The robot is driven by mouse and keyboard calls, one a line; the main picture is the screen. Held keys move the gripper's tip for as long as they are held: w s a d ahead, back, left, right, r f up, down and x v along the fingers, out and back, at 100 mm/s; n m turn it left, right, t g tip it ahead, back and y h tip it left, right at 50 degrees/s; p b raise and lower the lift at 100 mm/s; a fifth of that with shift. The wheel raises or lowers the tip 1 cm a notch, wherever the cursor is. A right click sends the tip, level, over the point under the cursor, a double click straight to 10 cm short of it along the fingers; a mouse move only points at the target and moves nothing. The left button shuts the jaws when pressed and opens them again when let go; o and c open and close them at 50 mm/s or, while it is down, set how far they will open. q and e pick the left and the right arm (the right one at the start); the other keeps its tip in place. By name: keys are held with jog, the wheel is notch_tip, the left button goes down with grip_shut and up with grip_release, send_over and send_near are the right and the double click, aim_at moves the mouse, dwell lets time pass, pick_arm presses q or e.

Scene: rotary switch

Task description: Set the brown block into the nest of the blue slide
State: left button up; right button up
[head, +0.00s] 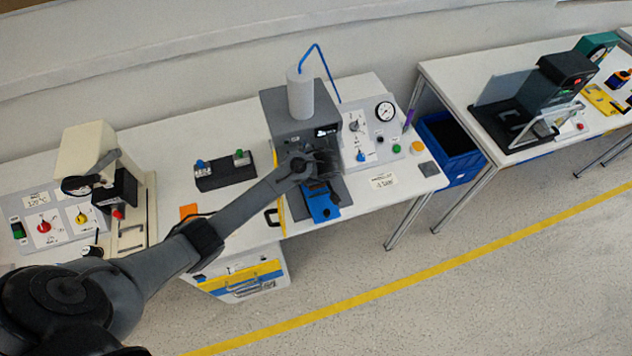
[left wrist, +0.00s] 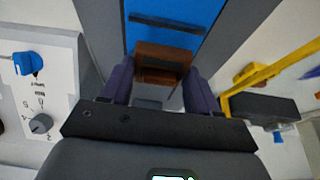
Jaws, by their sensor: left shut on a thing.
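The brown block (left wrist: 163,57) shows in the left wrist view between the two purple-grey fingertips of my left gripper (left wrist: 160,75), which is shut on it. The blue slide (left wrist: 168,9) lies behind the block, with a dark bar across it. I cannot tell whether the block touches the slide. In the head view the blue slide (head: 321,205) sticks out at the front of the grey press. My left gripper (head: 320,170) is over the slide's rear part, below the press head, and hides the block and nest there. My right gripper is not in view.
The press (head: 292,125) carries a grey cylinder (head: 300,95) with a blue hose. A control panel (head: 368,135) with a gauge stands to its right. A yellow bar (left wrist: 275,70) runs close beside the gripper. A black button box (head: 224,172) lies left on the table.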

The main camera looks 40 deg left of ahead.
pick_arm(q)
jog(key=shift+f, duration=0.85)
jog(key=o, duration=1.1)
jog(key=shift+o, duration=0.2)
jog(key=shift+d+r, duration=0.1)
jog(key=shift+r, duration=0.1)
jog(key=p+v, duration=0.2)
jog(key=v, duration=0.9)
jog(key=s+d+f+m+h, duration=0.1)
jog(key=s+d+m, duration=0.3)
jog(key=s, duration=0.3)
jog(key=s+d+f+m+h, duration=0.1)
jog(key=s+d+f+m, duration=0.15)
jog(key=s, duration=0.45)
jog(key=s+d+r+m+h, duration=0.1)
jog(key=s+r+m, duration=0.1)
jog(key=s, duration=0.4)
jog(key=s+d+r+m+t+h, duration=0.1)
jog(key=s+d+r+m, duration=0.1)
jog(key=s+m, duration=0.3)
jog(key=shift+s+d+r, duration=0.15)
jog(key=shift+s+r, duration=0.7)
jog(key=shift+s, duration=0.1)
